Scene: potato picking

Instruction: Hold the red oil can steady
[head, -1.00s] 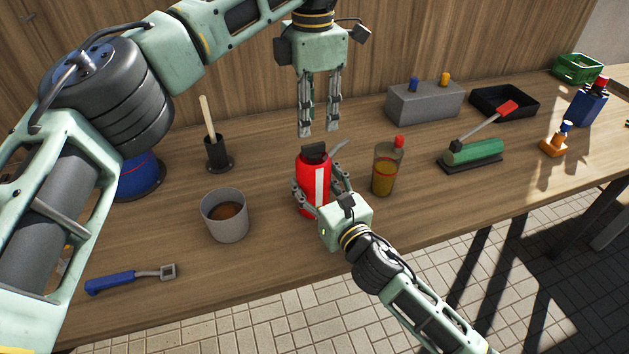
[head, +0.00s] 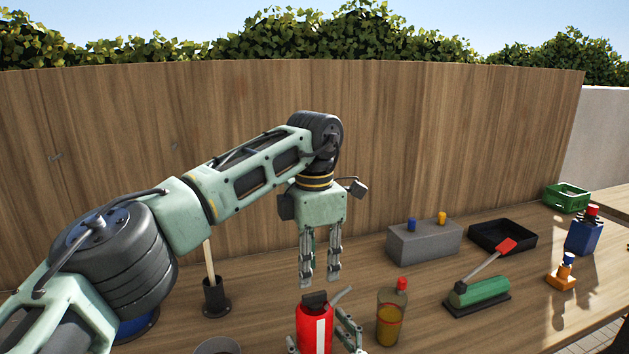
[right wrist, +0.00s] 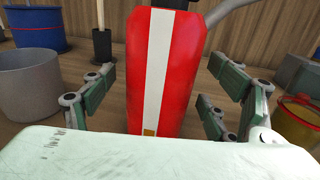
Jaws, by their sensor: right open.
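The red oil can (head: 314,328) with a white stripe, black cap and grey spout stands upright on the table; its lower part is cut off in the head view. It fills the middle of the right wrist view (right wrist: 185,70). My right gripper (right wrist: 160,98) is open, with its fingers on both sides of the can and gaps visible beside it. In the head view only parts of those fingers show. My left gripper (head: 320,278) points down just above and behind the can's cap, its fingers apart with nothing between them.
A bottle of yellow liquid (head: 389,320) stands just right of the can. A grey cup (right wrist: 30,85) and a black holder with a wooden handle (head: 215,298) are to the left. A grey block (head: 425,243), black tray (head: 503,236) and green tool (head: 479,291) lie further right.

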